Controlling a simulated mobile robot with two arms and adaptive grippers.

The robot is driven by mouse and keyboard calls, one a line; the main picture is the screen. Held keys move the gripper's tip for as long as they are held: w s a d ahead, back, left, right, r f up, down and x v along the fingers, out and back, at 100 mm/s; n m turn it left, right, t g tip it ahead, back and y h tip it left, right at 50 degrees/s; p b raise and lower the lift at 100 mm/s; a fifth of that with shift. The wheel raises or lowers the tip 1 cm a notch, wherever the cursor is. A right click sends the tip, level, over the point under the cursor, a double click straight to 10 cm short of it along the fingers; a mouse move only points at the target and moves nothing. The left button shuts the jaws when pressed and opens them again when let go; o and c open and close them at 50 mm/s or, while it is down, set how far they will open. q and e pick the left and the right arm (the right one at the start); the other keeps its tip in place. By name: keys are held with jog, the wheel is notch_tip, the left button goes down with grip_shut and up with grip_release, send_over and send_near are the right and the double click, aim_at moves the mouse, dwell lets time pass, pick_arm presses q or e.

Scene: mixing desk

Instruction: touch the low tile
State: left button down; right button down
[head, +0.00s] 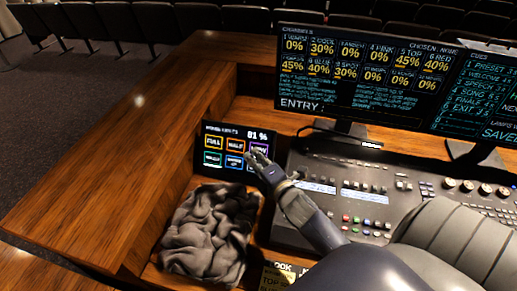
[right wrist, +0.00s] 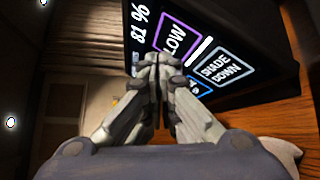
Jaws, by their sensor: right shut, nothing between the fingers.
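A small black touch panel (head: 206,129) stands on the desk and shows "81 %" above two rows of outlined tiles. The low tile (head: 260,147) is purple-outlined at the top right of the rows. It also shows in the right wrist view (right wrist: 174,38). My right gripper (head: 257,158) is shut and empty, with its fingertips at the low tile's lower edge in the picture. In the right wrist view the fingertips (right wrist: 158,64) overlap the tile's near corner. I cannot tell whether they touch the glass. My left gripper is not in view.
A crumpled grey cloth (head: 208,232) lies just in front of the panel. A mixing console (head: 345,190) with faders is to the right, under a large monitor (head: 375,75). The wooden desk top (head: 110,150) at left is clear.

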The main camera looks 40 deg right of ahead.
jog(key=s+a+r+p, duration=0.2)
jog(key=a, duration=0.1)
jog(key=shift+s+a+r, duration=0.15)
jog(key=shift+s, duration=0.25)
dwell(0.7)
